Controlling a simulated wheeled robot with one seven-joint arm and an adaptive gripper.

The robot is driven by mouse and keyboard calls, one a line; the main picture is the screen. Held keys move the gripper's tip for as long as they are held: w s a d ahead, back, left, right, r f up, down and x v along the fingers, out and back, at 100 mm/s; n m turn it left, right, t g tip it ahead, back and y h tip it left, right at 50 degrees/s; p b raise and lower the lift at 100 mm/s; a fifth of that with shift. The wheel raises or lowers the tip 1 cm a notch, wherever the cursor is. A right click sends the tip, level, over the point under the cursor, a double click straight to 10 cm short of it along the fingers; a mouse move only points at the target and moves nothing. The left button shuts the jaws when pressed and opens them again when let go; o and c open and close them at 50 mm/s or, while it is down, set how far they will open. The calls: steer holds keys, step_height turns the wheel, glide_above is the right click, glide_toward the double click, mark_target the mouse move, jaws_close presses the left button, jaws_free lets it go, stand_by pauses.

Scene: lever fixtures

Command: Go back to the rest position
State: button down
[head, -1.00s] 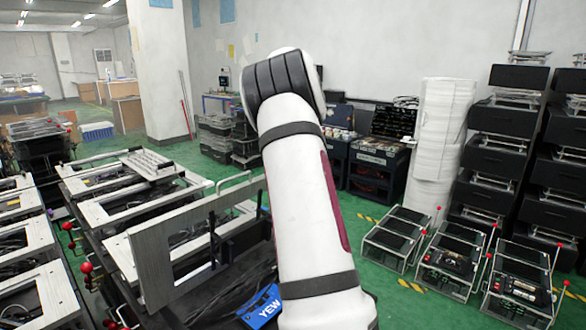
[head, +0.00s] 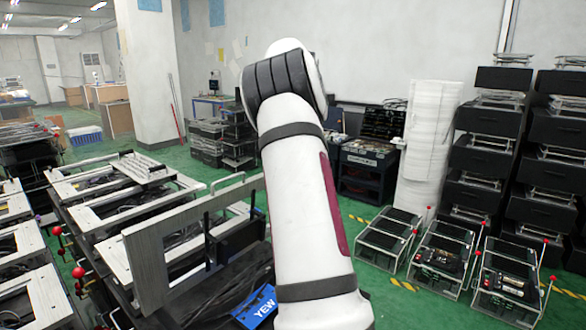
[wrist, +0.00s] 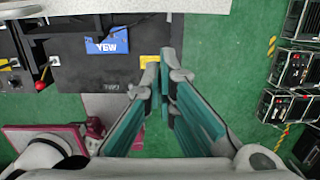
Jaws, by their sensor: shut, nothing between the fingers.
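My gripper (wrist: 158,75) is in the wrist view, with its two teal-sided fingers close together at the tips and nothing between them. It hangs over green floor near a dark fixture (wrist: 97,70) with a blue YEW label (wrist: 107,43). A red ball-ended lever (wrist: 42,85) is at the left of that view. In the head view my white arm is raised in the middle and hides part of the same fixture; its blue label (head: 255,307) shows beside the arm. My gripper is out of sight in the head view.
Metal-framed lever fixtures (head: 118,190) fill the left side. Low fixtures with red-tipped levers (head: 442,250) stand on the floor at the right, before black stacked crates (head: 490,150) and a white wrapped stack (head: 430,150). Green floor (head: 375,270) is open between.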

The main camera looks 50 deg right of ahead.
steer(key=shift+w+r, duration=0.2)
steer(key=shift+r, duration=1)
steer(key=shift+w+r, duration=0.2)
steer(key=shift+r, duration=0.95)
steer(key=s+a+r+n+t, duration=0.1)
steer(key=s+a+r+n, duration=0.1)
steer(key=a+n, duration=1)
steer(key=s+a+r+n+t, duration=0.1)
steer(key=s+a+r+n, duration=0.35)
steer(key=a, duration=1.25)
steer(key=s+a+f+n+t, duration=0.1)
steer(key=s+a+f+n, duration=1.3)
steer(key=a+n, duration=0.3)
steer(key=n, duration=0.3)
steer(key=shift+a+f+t, duration=0.3)
steer(key=shift+a, duration=0.05)
steer(key=shift+w, duration=0.1)
